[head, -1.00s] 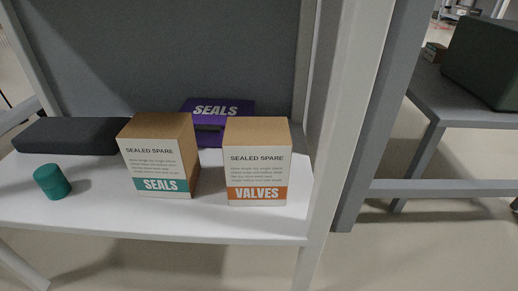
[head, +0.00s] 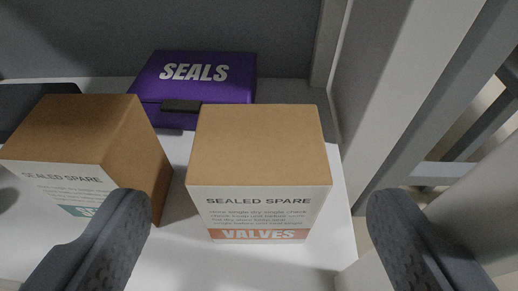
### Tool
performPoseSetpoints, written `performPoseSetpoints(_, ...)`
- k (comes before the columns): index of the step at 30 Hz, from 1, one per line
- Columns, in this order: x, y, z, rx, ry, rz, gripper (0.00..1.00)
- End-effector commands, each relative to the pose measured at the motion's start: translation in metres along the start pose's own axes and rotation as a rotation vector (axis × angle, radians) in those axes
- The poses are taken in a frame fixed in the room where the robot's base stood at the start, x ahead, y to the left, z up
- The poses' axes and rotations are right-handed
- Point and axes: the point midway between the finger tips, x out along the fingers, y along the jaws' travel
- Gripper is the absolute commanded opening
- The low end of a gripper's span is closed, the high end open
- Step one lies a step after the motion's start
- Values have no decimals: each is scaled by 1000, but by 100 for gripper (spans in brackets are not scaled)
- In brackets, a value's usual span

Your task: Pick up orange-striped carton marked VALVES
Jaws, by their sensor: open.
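My gripper (head: 250,215) is open, with one dark finger low at the left and the other low at the right. The VALVES carton shows between the two fingers and beyond them, and nothing is held. The left finger overlaps the lower front of the neighbouring carton in the picture.
A similar SEALS carton (head: 105,135) with a teal stripe stands close at the left, with a narrow gap. A purple SEALS case (head: 195,80) lies behind. A grey upright post (head: 400,85) rises at the right. The white shelf (head: 290,262) is bare in front of the VALVES carton.

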Motion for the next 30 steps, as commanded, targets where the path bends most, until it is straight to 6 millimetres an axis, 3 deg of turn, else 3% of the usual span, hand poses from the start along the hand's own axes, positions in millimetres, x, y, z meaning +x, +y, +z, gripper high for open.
performPoseSetpoints(3,15,0,2,0,2,0,74)
performPoseSetpoints(14,36,0,8,-1,0,1,74)
performPoseSetpoints(22,69,1,14,0,3,2,74)
performPoseSetpoints(30,74,1,13,1,0,1,74)
